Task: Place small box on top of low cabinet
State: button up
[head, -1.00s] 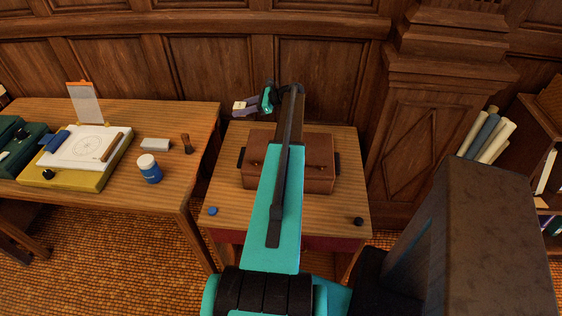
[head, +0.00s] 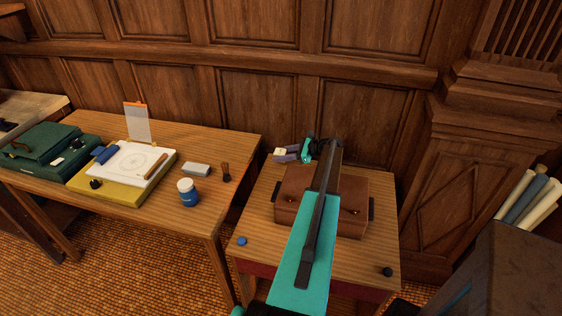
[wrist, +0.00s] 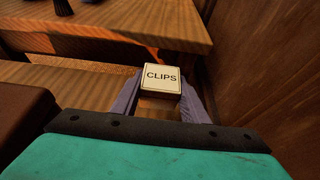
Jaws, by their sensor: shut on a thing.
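The small box (wrist: 161,78) is pale, with CLIPS printed on its top. My gripper (wrist: 160,92) is shut on it, one purple finger on each side. In the head view the box (head: 280,153) shows small at the tip of my gripper (head: 288,153), near the back left corner of a low wooden unit. This unit, seemingly the low cabinet (head: 262,222), has a striped wood top and a dark red front. In the wrist view the box appears above or near a wood surface edge; its exact height is unclear.
A brown leather case (head: 350,208) fills much of the cabinet top. A blue knob (head: 242,240) and a black knob (head: 387,271) lie at its front corners. The left table (head: 222,205) holds a blue jar (head: 188,193), brush (head: 226,172) and grey block (head: 196,169). Wall panels stand behind.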

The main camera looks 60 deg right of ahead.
aim_at(281, 165)
jog(key=shift+f+p, duration=0.55)
jog(key=shift+f, duration=1.25)
jog(key=shift+f, duration=0.15)
jog(key=o, duration=1.1)
jog(key=shift+r, duration=0.2)
jog(key=shift+s+d+r+b, duration=0.2)
jog(key=shift+s+b, duration=0.15)
jog(key=shift+s, duration=0.3)
jog(key=b+v, duration=0.3)
jog(key=v, duration=0.7)
jog(key=shift+s+d+r, duration=0.1)
jog(key=shift+s, duration=0.15)
jog(key=shift+w, duration=0.15)
